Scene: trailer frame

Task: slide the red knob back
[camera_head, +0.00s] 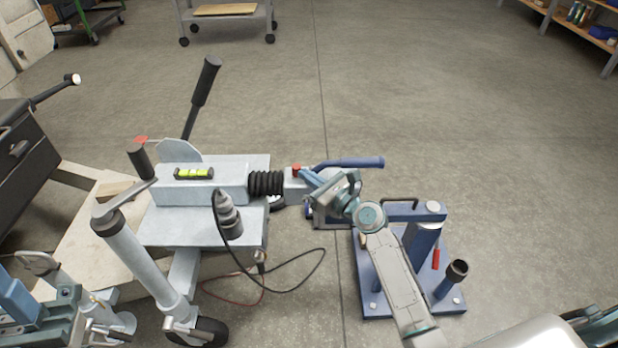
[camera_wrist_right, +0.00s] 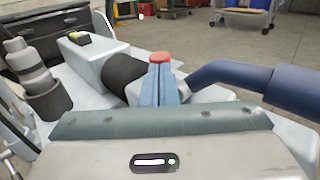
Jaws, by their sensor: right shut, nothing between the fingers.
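The red knob (camera_head: 296,168) sits on top of the grey coupling, just right of the black ribbed bellows. In the right wrist view the red knob (camera_wrist_right: 159,57) shows just beyond my fingertips. My right gripper (camera_head: 304,174) is shut and empty, with its blue fingers pointing left at the knob. In the wrist view the shut fingers (camera_wrist_right: 160,72) cover the knob's lower part; I cannot tell whether they touch it. Part of my left gripper (camera_head: 18,298) shows at the lower left edge, away from the knob, its opening unclear.
A blue handle (camera_head: 350,162) extends right from the coupling, close to my right gripper. A blue stand (camera_head: 375,285) is below right. A black lever (camera_head: 203,95) rises behind the grey housing. A cable (camera_head: 300,287) hangs in front. The floor behind is clear.

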